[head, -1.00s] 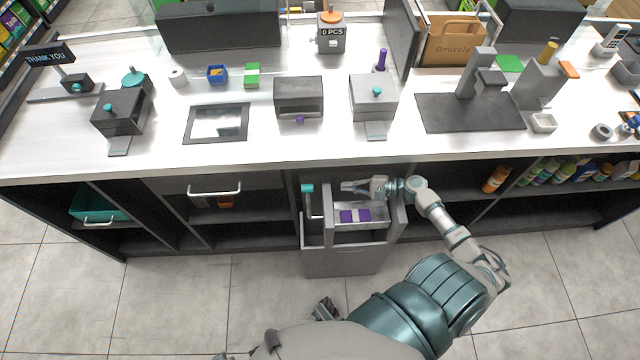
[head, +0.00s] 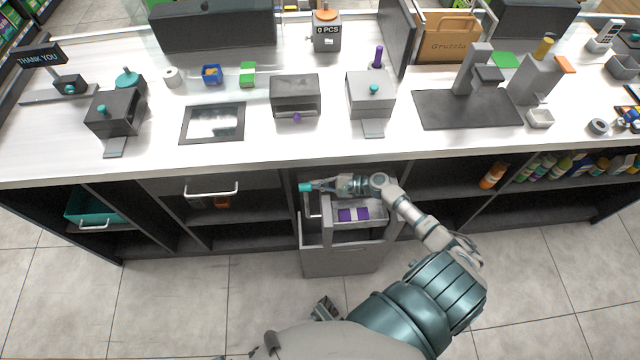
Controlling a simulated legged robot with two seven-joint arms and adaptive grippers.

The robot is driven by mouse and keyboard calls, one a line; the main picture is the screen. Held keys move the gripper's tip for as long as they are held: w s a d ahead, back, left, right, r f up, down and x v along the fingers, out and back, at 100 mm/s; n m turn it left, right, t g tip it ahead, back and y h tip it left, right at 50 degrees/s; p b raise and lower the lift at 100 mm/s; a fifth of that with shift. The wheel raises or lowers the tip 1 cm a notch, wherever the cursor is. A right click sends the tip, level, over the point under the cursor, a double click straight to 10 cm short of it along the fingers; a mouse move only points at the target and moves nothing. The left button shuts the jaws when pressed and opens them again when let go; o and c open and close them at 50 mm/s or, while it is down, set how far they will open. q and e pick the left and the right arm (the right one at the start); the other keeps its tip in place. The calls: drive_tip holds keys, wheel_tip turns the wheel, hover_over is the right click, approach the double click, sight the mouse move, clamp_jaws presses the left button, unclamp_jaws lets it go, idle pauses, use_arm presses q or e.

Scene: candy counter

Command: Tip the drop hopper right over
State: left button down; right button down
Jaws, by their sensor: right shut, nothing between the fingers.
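The drop hopper appears to be the grey metal tray unit (head: 371,216) in the open bay under the counter, with purple packets (head: 354,214) inside it. It looks upright. A teal knob (head: 305,187) stands at its left side on a grey upright lever. My right gripper (head: 316,187) is shut and empty. Its fingertips are at the right of the teal knob, touching it or very close; I cannot tell which. My right forearm crosses above the tray's back part and hides some of it. My left gripper is not clearly visible.
A grey bin (head: 343,260) stands out below the tray. The counter edge (head: 250,167) runs just above my right gripper. Shelves with bottles (head: 492,176) are at the right. A drawer handle (head: 211,191) is at the left.

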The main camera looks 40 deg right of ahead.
use_arm(q)
drive_tip(key=shift+w+a, duration=0.1)
drive_tip(key=shift+w, duration=0.2)
